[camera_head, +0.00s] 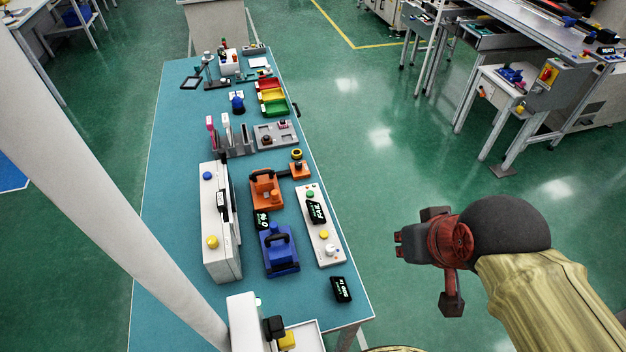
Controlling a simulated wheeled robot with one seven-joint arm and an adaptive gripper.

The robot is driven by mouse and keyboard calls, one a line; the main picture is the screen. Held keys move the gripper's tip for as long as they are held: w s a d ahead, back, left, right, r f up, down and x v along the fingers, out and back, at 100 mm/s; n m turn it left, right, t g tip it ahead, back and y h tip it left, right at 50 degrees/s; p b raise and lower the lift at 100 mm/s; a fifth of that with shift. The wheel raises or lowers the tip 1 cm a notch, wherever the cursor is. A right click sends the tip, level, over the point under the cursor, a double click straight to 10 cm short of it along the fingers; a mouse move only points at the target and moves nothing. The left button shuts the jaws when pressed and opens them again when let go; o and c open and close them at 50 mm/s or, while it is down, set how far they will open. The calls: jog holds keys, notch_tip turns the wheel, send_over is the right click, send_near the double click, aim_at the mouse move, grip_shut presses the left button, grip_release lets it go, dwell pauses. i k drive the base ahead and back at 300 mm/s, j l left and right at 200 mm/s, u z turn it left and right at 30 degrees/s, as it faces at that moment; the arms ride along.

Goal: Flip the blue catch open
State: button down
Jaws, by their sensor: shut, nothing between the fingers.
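A blue catch unit (280,262) sits on the teal bench top, toward its near end. It has a dark curved handle or lever on its top; at this size I cannot tell whether the catch is open or shut. My gripper (399,246) is shut and empty. It is held out to the right of the bench, apart from the blue unit, with its fingertips pointing left toward the bench.
An orange unit (265,192) stands just behind the blue one. A white button panel (321,229) lies to the right, between it and my gripper. A tall white case (217,225) stands to the left. A small black display (341,289) lies near the front corner.

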aim_at(274, 229)
jog(key=k+l+u, duration=0.1)
jog(key=l+u, duration=0.2)
jog(key=k+l+u, duration=0.15)
jog(key=l+u, duration=0.15)
jog(key=l, duration=0.15)
jog(key=k+l+u, duration=0.3)
jog(key=i+u, duration=0.1)
jog(key=u, duration=0.35)
